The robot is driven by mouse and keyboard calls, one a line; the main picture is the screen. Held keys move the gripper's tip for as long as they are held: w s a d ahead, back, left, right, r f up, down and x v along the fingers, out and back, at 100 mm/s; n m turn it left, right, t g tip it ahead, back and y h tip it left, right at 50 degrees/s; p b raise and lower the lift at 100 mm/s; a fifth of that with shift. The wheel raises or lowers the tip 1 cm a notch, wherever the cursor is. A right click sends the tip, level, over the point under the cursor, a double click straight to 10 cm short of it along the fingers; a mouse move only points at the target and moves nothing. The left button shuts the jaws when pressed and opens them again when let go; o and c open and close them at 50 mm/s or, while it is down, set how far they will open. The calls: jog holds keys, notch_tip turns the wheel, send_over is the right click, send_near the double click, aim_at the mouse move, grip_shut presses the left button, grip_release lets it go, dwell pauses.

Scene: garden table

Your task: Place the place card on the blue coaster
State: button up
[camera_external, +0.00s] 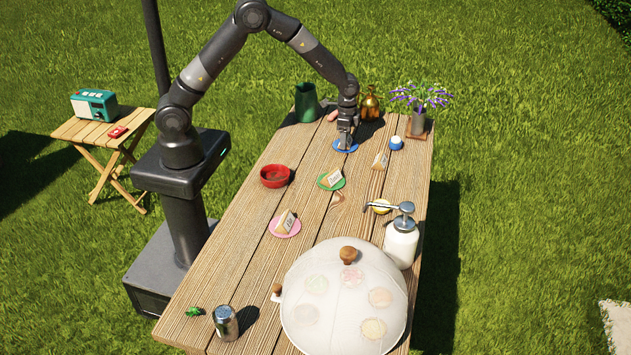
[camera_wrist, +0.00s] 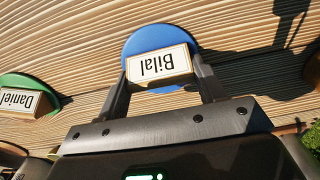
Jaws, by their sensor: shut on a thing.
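The blue coaster (camera_external: 353,148) lies at the far end of the wooden table; it also shows in the wrist view (camera_wrist: 158,38). My gripper (camera_external: 346,143) is directly over it. In the wrist view my gripper (camera_wrist: 163,80) is shut on the place card (camera_wrist: 158,65), a small white-faced block reading "Bilal". The card is over the near part of the blue disc. I cannot tell whether it touches the coaster. In the external view the card is hidden by my gripper.
A "Daniel" card (camera_wrist: 18,100) sits on a green coaster (camera_external: 340,183). A green pitcher (camera_external: 305,102), red bowl (camera_external: 274,176), candle (camera_external: 396,142) and mesh dome (camera_external: 343,310) stand around.

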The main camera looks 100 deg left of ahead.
jog(key=shift+f, duration=0.15)
jog(key=o, duration=1)
